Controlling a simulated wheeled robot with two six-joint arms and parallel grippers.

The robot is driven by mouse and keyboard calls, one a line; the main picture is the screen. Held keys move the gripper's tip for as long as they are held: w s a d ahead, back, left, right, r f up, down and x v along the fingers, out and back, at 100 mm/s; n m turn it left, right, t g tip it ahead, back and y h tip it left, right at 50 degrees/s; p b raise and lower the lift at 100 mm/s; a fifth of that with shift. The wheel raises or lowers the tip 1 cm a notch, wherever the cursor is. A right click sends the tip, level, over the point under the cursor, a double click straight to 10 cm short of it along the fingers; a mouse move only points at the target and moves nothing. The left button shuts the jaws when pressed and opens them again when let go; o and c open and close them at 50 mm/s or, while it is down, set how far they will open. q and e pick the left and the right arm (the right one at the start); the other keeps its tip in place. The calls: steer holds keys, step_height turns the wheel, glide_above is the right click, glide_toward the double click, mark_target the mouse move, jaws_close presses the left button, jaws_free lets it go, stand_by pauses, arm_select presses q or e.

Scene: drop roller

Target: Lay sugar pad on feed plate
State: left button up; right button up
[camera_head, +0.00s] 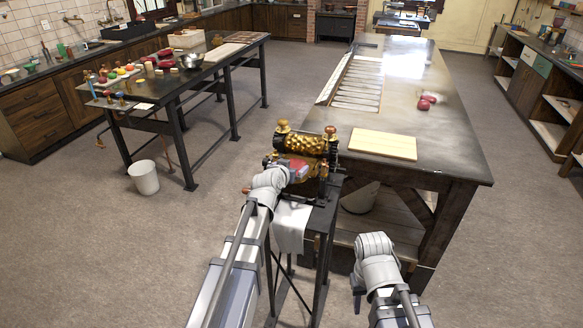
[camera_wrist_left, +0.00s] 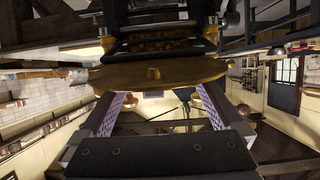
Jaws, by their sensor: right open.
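The drop roller has a dimpled brass roller (camera_head: 305,143) on a narrow dark stand. A small red-pink piece, which looks like the sugar pad (camera_head: 299,169), shows at its front, by my left gripper (camera_head: 287,168). I cannot tell whether it rests on the feed plate. In the left wrist view my left gripper (camera_wrist_left: 160,100) has its fingers wide apart, with nothing seen between them. A flat brass-coloured part, perhaps the feed plate (camera_wrist_left: 180,73), lies just beyond the fingertips. My right gripper (camera_head: 359,292) hangs low, apart from the stand, its fingers mostly hidden.
Red pieces (camera_head: 427,102) and a pale wooden board (camera_head: 383,144) lie on the large dark table (camera_head: 455,160) at right. A white cloth (camera_head: 291,226) hangs from the stand.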

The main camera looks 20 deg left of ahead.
arm_select(q)
steer(key=shift+s, duration=0.1)
steer(key=p+v, duration=0.3)
steer(key=v, duration=0.4)
steer(key=shift+s+r, duration=0.25)
steer(key=shift+s, duration=0.1)
steer(key=shift+f, duration=0.1)
